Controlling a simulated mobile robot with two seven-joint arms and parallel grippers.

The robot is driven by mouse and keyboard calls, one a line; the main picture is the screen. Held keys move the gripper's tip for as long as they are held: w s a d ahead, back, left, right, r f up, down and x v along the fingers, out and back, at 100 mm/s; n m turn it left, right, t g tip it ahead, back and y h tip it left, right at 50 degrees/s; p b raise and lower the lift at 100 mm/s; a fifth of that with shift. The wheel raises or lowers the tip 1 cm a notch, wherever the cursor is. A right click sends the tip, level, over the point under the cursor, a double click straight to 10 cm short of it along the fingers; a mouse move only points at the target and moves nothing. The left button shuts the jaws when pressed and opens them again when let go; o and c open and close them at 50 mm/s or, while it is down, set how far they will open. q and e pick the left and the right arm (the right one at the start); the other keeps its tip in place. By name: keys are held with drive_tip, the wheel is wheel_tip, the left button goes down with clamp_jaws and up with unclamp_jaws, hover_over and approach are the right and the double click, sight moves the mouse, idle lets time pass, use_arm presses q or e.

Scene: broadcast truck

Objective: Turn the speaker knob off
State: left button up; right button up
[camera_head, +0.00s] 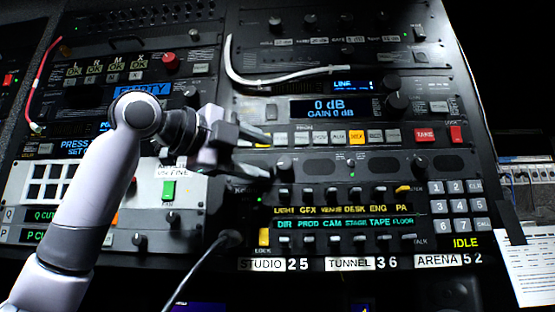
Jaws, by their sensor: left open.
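My left arm comes in from the lower left, and my left gripper (262,155) is open in front of the rack, pointing right. No knob is between its fingers that I can make out. A small black knob (284,163) sits just right of the fingertips, at the upper left of the intercom panel (350,205). A similar knob (418,165) is at that panel's upper right. I cannot read a speaker label on either, nor tell their settings. A large knob (397,103) is beside the 0 dB display (330,108). My right gripper is not in view.
A white cable (275,78) loops across the upper rack, and a dark cable (205,265) hangs below the gripper. A keypad (455,207) and a paper sheet (527,270) are at right.

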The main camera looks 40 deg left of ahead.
sight(280, 164)
use_arm(q)
drive_tip(key=shift+p+x, duration=0.35)
drive_tip(key=shift+x, duration=1.75)
clamp_jaws()
drive_tip(key=shift+f, duration=0.1)
